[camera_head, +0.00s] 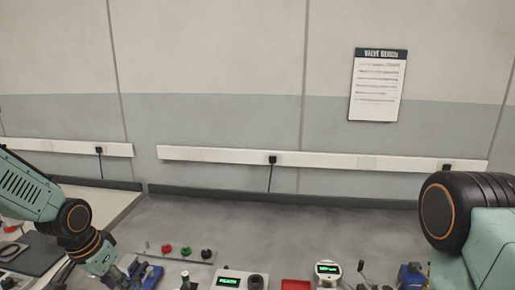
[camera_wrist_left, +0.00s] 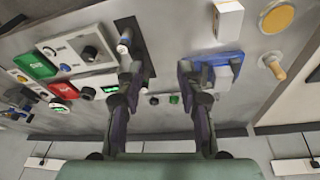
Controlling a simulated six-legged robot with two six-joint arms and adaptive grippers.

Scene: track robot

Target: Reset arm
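My left arm comes in from the left in the head view, and its gripper (camera_head: 128,275) is low at the bottom edge, partly cut off, close to a blue fixture (camera_head: 152,275). In the left wrist view the two dark fingers of my left gripper (camera_wrist_left: 158,78) stand well apart with bare grey bench between them. I see nothing held. A blue fixture (camera_wrist_left: 230,58) shows right beside the right-hand finger; I cannot tell whether they touch. My right arm shows at the right edge of the head view, but its gripper is out of frame.
The grey bench (camera_head: 270,218) is clear at the back. A notice (camera_head: 378,85) hangs on the wall.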

